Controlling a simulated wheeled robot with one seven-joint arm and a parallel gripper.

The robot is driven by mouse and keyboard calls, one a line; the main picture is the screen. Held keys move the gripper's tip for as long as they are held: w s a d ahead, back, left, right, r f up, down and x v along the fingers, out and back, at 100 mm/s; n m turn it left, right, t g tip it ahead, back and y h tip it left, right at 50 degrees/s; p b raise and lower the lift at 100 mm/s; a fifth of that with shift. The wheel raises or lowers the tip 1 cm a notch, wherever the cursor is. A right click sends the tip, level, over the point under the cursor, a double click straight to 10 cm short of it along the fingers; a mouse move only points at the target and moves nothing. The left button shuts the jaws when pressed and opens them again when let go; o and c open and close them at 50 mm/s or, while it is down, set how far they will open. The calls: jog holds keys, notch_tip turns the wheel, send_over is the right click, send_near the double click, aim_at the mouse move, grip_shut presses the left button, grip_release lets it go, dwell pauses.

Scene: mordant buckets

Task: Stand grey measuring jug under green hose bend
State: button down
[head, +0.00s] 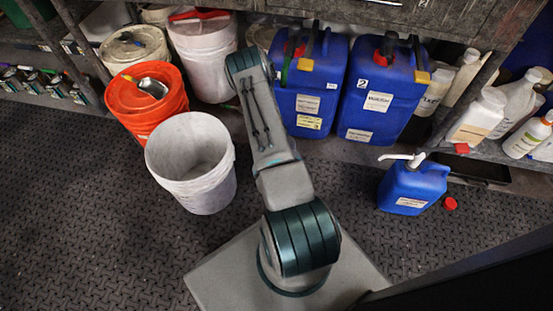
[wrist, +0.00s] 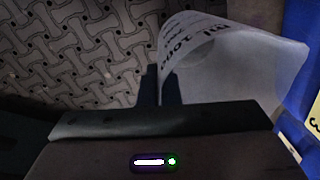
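The grey measuring jug (wrist: 235,65) shows in the wrist view, translucent with dark volume lettering, its wide mouth towards the right. My gripper (wrist: 160,88) has its two dark fingers close together at the jug's left edge, one on each side of its wall. It looks shut on that wall. In the head view the gripper and the jug are hidden behind my arm. A thin green piece (head: 287,66) hangs by the left blue canister; I cannot tell whether it is the hose bend.
An empty white bucket (head: 190,190) stands left of my arm, before an orange bucket (head: 125,110) with a scoop on its lid. Blue canisters (head: 378,95) line the shelf. A small blue pump container (head: 410,187) stands right. Patterned floor (head: 60,220) is clear at left.

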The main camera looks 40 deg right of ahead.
jog(key=shift+f, duration=0.15)
jog(key=c, duration=1.6)
grip_release()
jog(key=shift+c, duration=0.2)
jog(key=shift+r, duration=0.2)
